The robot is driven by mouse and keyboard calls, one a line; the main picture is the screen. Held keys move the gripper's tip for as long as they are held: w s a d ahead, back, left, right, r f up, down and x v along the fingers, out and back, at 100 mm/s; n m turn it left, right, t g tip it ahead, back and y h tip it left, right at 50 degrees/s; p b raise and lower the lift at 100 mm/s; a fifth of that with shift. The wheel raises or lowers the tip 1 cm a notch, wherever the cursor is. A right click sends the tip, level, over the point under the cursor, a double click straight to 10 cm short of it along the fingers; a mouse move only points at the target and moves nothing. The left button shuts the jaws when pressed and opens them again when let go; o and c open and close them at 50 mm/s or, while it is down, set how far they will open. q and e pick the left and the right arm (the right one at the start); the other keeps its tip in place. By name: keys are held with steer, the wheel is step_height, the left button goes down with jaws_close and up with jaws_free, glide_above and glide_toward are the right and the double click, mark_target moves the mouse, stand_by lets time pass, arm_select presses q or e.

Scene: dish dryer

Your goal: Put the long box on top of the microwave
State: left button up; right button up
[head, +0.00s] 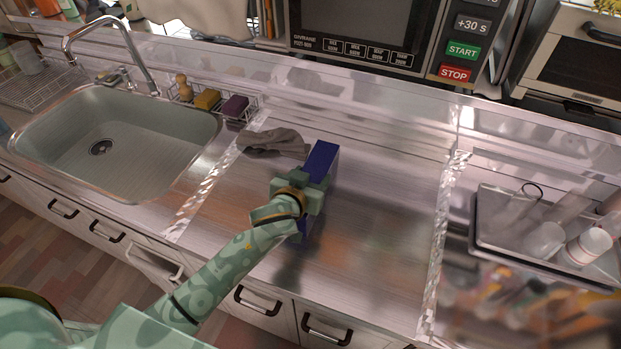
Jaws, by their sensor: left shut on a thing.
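A long dark blue box (321,160) is over the steel counter in the middle of the view. My left gripper (314,190) is shut on the box around its middle. The arm hides part of the box's near end. I cannot tell whether the box touches the counter. The microwave (365,40) stands at the back, beyond the box, with its green START and red STOP buttons at its right side. Its top is out of view. My right gripper is not in view.
A grey cloth (272,141) lies just left of the box. A sink (115,140) with a tap is at the left, with a wire rack of sponges (208,99) behind it. A tray (510,243) with cups is at the right. The counter right of the box is clear.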

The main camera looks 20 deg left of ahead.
arm_select(q)
steer(key=o, duration=1.2)
